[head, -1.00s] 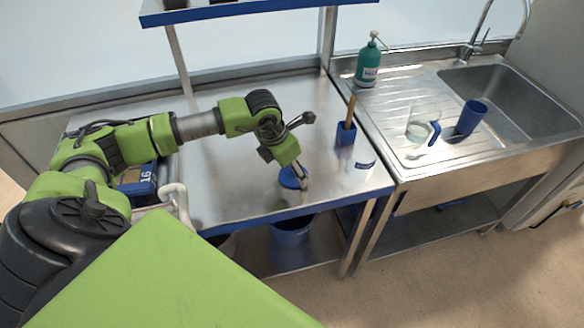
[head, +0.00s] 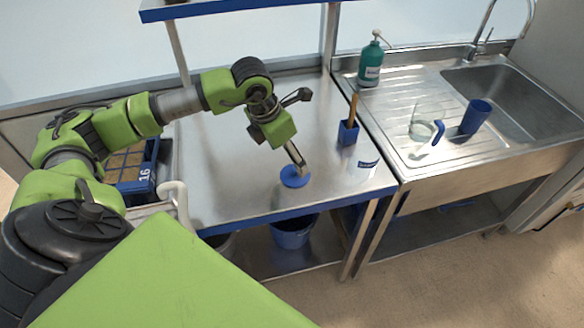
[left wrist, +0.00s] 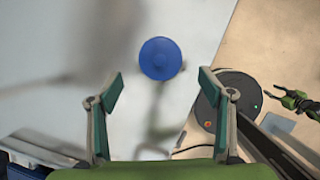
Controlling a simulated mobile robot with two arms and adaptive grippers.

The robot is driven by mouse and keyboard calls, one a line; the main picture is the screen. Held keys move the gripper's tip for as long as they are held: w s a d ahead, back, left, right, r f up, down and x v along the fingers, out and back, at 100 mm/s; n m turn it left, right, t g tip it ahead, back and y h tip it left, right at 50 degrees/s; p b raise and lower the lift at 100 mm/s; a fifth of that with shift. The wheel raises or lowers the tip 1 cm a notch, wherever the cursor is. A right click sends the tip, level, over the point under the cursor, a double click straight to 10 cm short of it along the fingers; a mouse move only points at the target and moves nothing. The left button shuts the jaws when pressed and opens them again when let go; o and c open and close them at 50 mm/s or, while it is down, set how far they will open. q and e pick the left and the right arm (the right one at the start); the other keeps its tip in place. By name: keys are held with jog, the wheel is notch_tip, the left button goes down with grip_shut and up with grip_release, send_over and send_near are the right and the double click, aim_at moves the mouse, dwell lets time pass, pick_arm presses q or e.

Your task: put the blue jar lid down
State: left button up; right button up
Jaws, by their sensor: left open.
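The blue jar lid (head: 295,177) lies flat on the steel table near its front edge. In the left wrist view the lid (left wrist: 160,58) shows as a round blue disc beyond and between my fingertips, with a gap to them. My left gripper (head: 301,165) is just above the lid in the head view. In the left wrist view the left gripper (left wrist: 161,82) has its fingers spread with nothing between them. My right gripper (left wrist: 283,97) shows small at the right of the left wrist view; its jaw state is unclear.
A blue holder (head: 348,133) with a wooden-handled tool stands right of the lid. A blue seed tray (head: 143,183) is at the left. A green pump bottle (head: 370,62), a clear jug (head: 424,131) and a blue cup (head: 474,117) stand by the sink. The middle of the table is clear.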

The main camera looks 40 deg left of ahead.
pick_arm(q)
jog(key=b+v, duration=0.1)
jog(key=v, duration=0.4)
jog(key=shift+s+r, duration=0.1)
jog(key=shift+r, duration=0.1)
dwell(0.3)
